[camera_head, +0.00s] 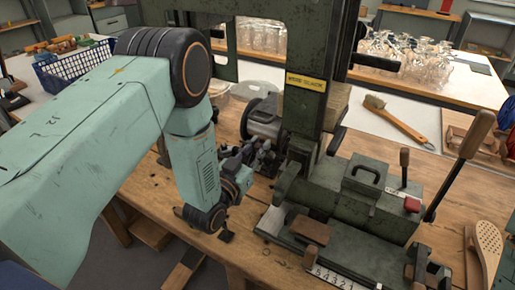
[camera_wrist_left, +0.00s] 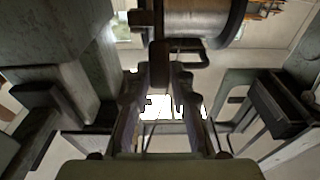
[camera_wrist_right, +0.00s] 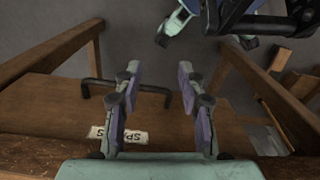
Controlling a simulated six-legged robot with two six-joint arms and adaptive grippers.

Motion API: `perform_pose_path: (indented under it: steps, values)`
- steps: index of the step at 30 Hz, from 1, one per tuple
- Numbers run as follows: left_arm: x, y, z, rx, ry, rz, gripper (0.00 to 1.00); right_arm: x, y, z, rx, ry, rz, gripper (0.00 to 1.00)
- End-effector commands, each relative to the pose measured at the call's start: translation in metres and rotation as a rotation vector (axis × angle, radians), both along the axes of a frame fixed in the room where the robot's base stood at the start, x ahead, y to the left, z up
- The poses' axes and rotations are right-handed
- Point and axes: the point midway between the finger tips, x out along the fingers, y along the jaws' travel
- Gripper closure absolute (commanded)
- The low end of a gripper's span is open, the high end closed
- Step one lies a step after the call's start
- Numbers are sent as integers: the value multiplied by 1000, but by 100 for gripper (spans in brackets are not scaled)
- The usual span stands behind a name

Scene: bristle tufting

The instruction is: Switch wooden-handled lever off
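The green machine (camera_head: 340,195) bears a short lever with a wooden handle (camera_head: 404,157), standing upright beside a red block, and a long lever with a wooden handle (camera_head: 477,134), tilted right. My left gripper (camera_head: 262,158) is at the left side of the machine's column, well left of both levers. In the left wrist view its fingers (camera_wrist_left: 158,85) are apart, with a dark brown, handle-like knob (camera_wrist_left: 159,64) between or just beyond the tips; I cannot tell whether they touch it. My right gripper (camera_wrist_right: 158,78) is open and empty, before a wooden drawer front with a dark handle.
A large spool (camera_wrist_left: 203,18) sits just beyond the left fingers. The machine's column (camera_head: 310,75) stands right beside that gripper. A brush (camera_head: 395,120) lies on the back right surface. A blue basket (camera_head: 75,72) and glassware (camera_head: 410,58) are farther back.

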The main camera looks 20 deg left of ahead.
Motion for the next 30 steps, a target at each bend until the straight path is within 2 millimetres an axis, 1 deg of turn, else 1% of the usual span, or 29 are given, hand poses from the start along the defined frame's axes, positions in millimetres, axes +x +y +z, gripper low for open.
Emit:
perform_pose_path:
  steps: [1,6,14,16,19,27,30]
  values:
    - [0,0,0,0,1,0,72,0,0,0,0,0,0,60]
    - [0,0,-1,1,3,0,58,0,0,0,0,0,0,60]
    - [-1,0,-2,0,5,0,58,0,0,0,0,0,0,60]
    - [-4,1,-3,0,7,0,58,0,0,0,0,0,0,60]
    - [-16,4,-4,1,9,2,58,0,0,0,0,0,0,60]
    - [-58,12,-9,0,9,2,58,0,0,0,0,0,0,60]
    - [-68,14,-9,0,7,2,58,0,0,0,0,0,0,60]
